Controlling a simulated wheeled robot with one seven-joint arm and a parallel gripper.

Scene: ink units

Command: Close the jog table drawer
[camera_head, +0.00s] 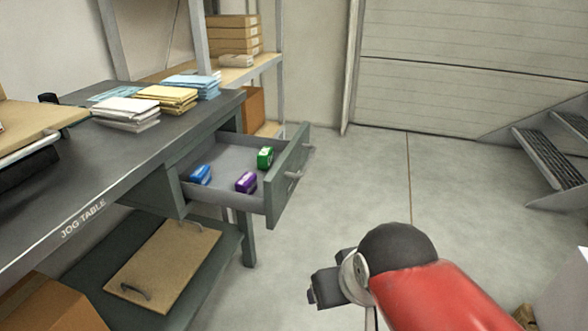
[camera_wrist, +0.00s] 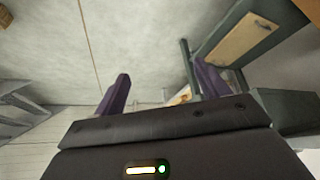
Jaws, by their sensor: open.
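The jog table (camera_head: 75,215) stands at the left in the head view, its name lettered on the front edge. Inside lie a blue item (camera_head: 201,174), a purple item (camera_head: 246,182) and a green item (camera_head: 265,158). My gripper (camera_head: 312,287) is to the right of and nearer than the drawer, apart from it. In the wrist view my gripper (camera_wrist: 160,88) shows two purple fingers spread apart with nothing between them.
Paper stacks (camera_head: 170,98) lie on the tabletop. A shelf rack (camera_head: 240,70) stands behind. Metal steps (camera_head: 550,155) are at right. The floor (camera_head: 400,190) between is clear.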

